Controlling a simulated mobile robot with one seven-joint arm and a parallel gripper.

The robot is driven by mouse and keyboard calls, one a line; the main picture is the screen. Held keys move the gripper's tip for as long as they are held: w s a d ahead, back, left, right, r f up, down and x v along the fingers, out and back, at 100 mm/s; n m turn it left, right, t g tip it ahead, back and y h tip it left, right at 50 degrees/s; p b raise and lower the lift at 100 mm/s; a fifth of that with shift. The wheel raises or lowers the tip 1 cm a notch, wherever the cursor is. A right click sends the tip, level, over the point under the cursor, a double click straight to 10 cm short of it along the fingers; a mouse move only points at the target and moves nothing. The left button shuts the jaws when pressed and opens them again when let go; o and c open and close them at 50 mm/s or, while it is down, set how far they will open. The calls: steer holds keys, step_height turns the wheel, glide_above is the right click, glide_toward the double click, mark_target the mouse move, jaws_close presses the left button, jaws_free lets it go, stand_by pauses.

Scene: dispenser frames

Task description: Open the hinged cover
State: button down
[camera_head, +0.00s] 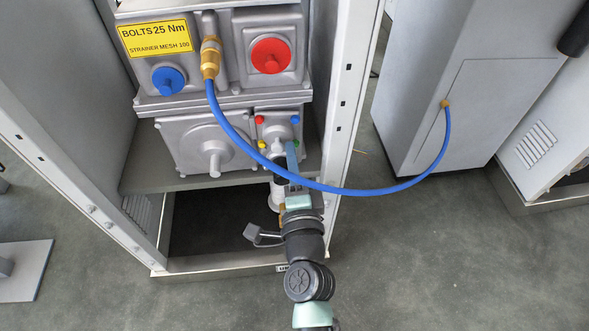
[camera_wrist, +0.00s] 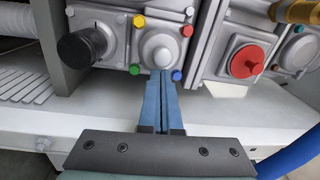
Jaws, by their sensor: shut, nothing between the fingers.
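A grey square plate with a domed middle and coloured corner bolts, seemingly the hinged cover, is on the lower block in the head view (camera_head: 277,131). It also shows in the wrist view (camera_wrist: 158,46). It appears closed flat against the block; I cannot make out a hinge. My gripper (camera_head: 291,150) has its blue fingers together and empty. In the wrist view the fingertips (camera_wrist: 162,73) are just below the dome, between the green and blue bolts. Whether they touch the plate is unclear. The fingers and wrist hide part of the plate's lower edge in the head view.
A blue hose (camera_head: 238,133) runs from a brass fitting (camera_head: 210,58) past my gripper to a grey cabinet (camera_head: 440,130). A red cap (camera_head: 270,57) and blue cap (camera_head: 168,79) sit above. Cabinet posts (camera_head: 345,110) flank the block. Open floor (camera_head: 440,260) lies right.

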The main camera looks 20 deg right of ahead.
steer(key=shift+w+d, duration=0.15)
steer(key=shift+w, duration=0.4)
steer(key=shift+s+r+h+p, duration=0.1)
steer(key=shift+r+h+p, duration=0.15)
steer(key=shift+p, duration=0.5)
steer(key=shift+a+f+m+h+p, duration=0.1)
steer(key=shift+a+m+h+p, duration=0.25)
steer(key=shift+m+p, duration=0.05)
